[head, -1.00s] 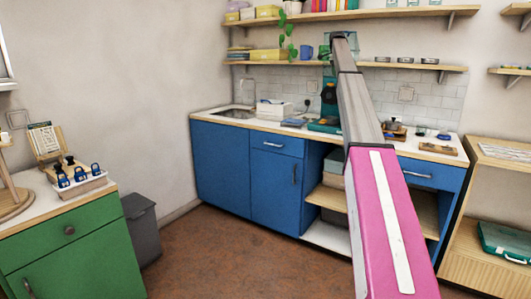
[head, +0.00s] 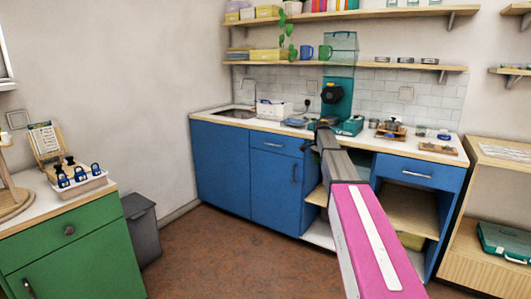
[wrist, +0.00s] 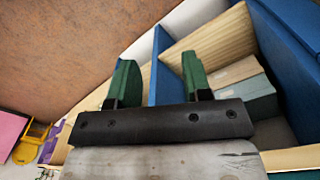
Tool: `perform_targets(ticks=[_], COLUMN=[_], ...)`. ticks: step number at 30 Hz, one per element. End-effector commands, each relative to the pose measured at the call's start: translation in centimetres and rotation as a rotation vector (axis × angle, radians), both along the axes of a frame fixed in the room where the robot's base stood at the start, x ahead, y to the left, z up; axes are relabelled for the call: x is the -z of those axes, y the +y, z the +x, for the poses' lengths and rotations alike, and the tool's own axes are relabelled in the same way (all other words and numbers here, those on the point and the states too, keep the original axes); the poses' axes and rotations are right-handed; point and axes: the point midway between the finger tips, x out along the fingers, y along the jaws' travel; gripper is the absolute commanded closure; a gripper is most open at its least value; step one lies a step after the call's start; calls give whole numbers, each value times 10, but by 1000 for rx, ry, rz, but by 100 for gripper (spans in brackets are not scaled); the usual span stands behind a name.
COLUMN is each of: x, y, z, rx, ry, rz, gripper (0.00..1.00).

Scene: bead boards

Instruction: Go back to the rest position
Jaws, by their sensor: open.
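My gripper (wrist: 155,82) shows in the wrist view with its two green fingers spread apart and nothing between them. It points down past the wooden shelf boards (wrist: 215,40) of the blue counter unit, with the brown floor (wrist: 70,50) at upper left. In the head view my arm reaches forward toward the front of the blue counter (head: 222,165); the fingers themselves are hidden there behind the arm.
A teal machine (head: 337,97) stands on the counter behind my arm. A wall shelf (head: 390,66) runs above it. A green cabinet (head: 75,240) and a grey bin (head: 142,228) are at left. A teal case (head: 505,242) lies in the wooden rack at right. The floor (head: 220,255) between is clear.

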Motion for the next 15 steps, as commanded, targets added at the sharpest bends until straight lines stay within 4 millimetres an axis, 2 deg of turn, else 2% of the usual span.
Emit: perform_targets(ticks=[1, 6, 11, 15], x=[26, 96, 152, 191], y=[9, 31, 51, 66], z=[-37, -121, -207, -288], rx=[-60, -290, -513, -712], ry=[5, 8, 8, 8], rz=[3, 12, 20, 25], gripper=[55, 55, 55, 55])
